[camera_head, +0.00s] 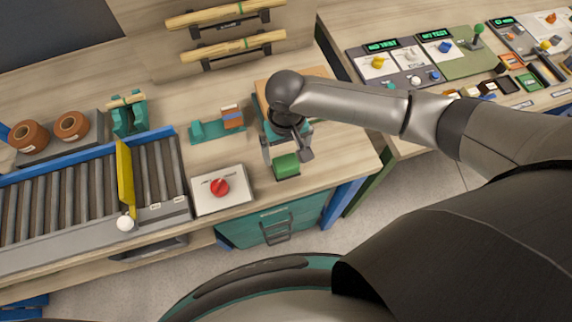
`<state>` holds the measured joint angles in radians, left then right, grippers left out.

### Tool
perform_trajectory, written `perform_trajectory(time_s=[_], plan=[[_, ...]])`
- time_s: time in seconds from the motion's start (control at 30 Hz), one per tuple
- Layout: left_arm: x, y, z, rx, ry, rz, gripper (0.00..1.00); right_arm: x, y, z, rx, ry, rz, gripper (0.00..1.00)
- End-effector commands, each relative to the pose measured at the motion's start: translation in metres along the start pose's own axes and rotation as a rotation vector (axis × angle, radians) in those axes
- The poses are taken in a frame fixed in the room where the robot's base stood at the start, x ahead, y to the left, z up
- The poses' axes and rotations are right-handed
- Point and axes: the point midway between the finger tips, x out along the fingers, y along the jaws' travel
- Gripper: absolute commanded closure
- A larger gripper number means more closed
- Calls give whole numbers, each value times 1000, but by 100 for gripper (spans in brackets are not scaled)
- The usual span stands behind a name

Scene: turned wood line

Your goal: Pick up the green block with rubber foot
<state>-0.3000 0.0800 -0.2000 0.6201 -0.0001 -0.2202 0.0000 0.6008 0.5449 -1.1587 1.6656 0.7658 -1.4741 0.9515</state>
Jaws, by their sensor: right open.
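The green block (286,166) sits on the wooden bench near its front right edge. Its lower part looks dark; the rubber foot cannot be made out clearly. My right gripper (286,158) is open, with its fingers pointing down at the block. One finger shows to the left of the block and the other to the right, close to its upper part. I cannot tell whether the fingers touch it. My left gripper is not in view.
A white box with a red button (220,187) stands left of the block. A roller conveyor (80,195) with a yellow gate (124,170) lies farther left. A teal fixture (210,130) stands behind the button. A second bench with panels (415,65) is at the right.

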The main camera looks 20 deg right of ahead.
Motion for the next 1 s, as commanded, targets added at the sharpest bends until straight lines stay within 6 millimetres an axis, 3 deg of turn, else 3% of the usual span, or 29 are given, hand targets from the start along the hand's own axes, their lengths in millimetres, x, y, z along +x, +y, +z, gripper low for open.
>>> perform_trajectory(time_s=[0.17, 0.5, 0.77, 1.0], plan=[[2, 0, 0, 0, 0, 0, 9, 11, 0, 0, 0, 0, 1, 0], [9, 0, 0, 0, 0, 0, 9, 55, -1, 3, -1, 0, 1, 0], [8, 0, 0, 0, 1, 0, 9, 58, -2, 2, -2, 2, -1, 0], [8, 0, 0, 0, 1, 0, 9, 58, -2, 2, -2, 2, -1, 24]])
